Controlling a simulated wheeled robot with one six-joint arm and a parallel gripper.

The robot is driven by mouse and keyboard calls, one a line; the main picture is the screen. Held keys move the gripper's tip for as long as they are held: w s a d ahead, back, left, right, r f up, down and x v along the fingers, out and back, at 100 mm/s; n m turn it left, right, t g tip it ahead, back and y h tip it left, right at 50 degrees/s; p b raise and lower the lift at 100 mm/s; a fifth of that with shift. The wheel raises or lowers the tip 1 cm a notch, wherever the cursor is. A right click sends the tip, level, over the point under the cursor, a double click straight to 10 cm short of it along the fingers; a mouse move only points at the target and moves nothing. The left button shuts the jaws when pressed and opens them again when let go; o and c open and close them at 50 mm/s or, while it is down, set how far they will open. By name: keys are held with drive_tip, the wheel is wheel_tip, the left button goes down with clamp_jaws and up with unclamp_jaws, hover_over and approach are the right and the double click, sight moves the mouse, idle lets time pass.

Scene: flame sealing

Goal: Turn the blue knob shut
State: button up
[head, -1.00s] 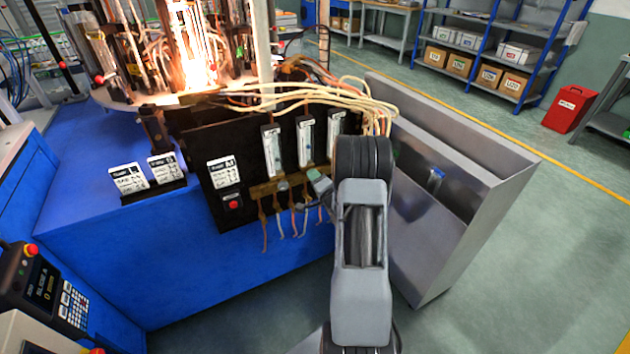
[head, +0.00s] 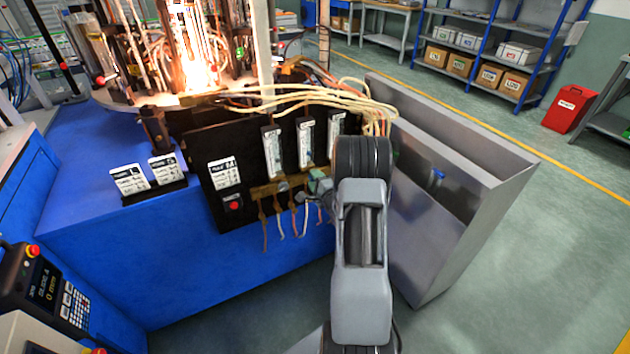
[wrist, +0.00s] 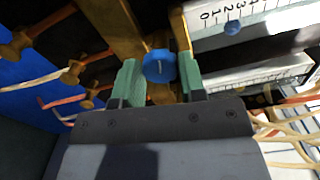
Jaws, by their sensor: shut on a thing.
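The blue knob (wrist: 158,66) sits on a brass bar (wrist: 173,22) in the wrist view, with a pale line on its face. My gripper (wrist: 160,76) has one green finger on each side of the knob and is shut on it. In the head view my gripper (head: 319,182) is at the brass bar's right part, below the flow meters, partly behind my arm. The knob cannot be made out there.
Three flow meters (head: 305,141) stand on the black panel (head: 203,150) above the bar. Hoses (head: 280,213) hang below it. Pale cables (head: 300,98) run over the panel top. A grey metal bin (head: 470,195) stands close on the right. A bright flame (head: 197,65) burns at the back left.

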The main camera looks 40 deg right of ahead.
idle(0.3)
drive_tip(key=o, duration=0.9)
drive_tip(key=s, duration=0.4)
drive_tip(key=s+a, duration=0.1)
drive_tip(key=s, duration=0.8)
drive_tip(key=shift+s+a, duration=0.3)
drive_tip(key=shift+a, duration=0.1)
